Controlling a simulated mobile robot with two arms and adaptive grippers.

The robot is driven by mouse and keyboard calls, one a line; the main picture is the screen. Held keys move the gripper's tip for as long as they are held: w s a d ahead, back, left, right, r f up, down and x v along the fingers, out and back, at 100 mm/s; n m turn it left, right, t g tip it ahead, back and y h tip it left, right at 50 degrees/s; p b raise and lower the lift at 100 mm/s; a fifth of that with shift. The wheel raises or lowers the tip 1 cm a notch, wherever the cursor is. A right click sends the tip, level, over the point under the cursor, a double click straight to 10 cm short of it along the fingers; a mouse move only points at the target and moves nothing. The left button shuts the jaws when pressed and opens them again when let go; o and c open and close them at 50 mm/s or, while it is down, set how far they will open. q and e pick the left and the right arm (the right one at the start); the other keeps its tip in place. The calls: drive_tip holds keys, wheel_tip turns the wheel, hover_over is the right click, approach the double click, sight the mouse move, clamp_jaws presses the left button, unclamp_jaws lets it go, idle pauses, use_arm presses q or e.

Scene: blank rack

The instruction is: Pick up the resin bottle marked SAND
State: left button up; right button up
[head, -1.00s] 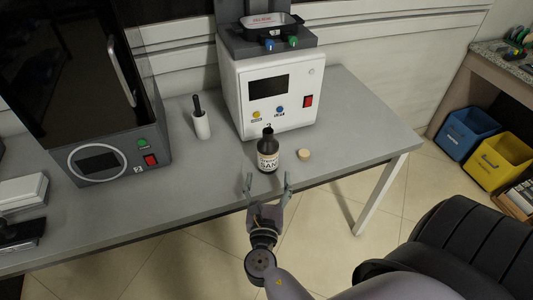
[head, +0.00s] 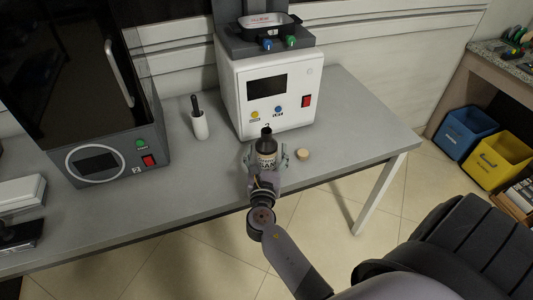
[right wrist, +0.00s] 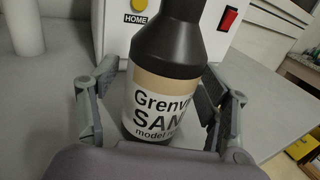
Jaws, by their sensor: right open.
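The resin bottle marked SAND (head: 266,148) stands upright on the grey table, dark with a tan and white label. In the right wrist view the bottle (right wrist: 165,80) fills the middle, its label reading "SAN" with the rest curving away. My right gripper (head: 266,160) is open around the bottle's lower part. In the right wrist view its fingers (right wrist: 160,115) stand on both sides of the bottle, with a gap visible at the right. The bottle's base is partly hidden by the gripper. My left gripper is not in view.
A round tan cap (head: 302,154) lies just right of the bottle. A white machine (head: 268,95) stands close behind it. A white cylinder with a black handle (head: 200,126) and a dark machine (head: 115,165) are to the left. Bare table (head: 350,130) lies to the right.

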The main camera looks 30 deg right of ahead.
drive_tip(key=shift+c, duration=0.3)
drive_tip(key=c, duration=1.4)
drive_tip(key=shift+r, duration=0.1)
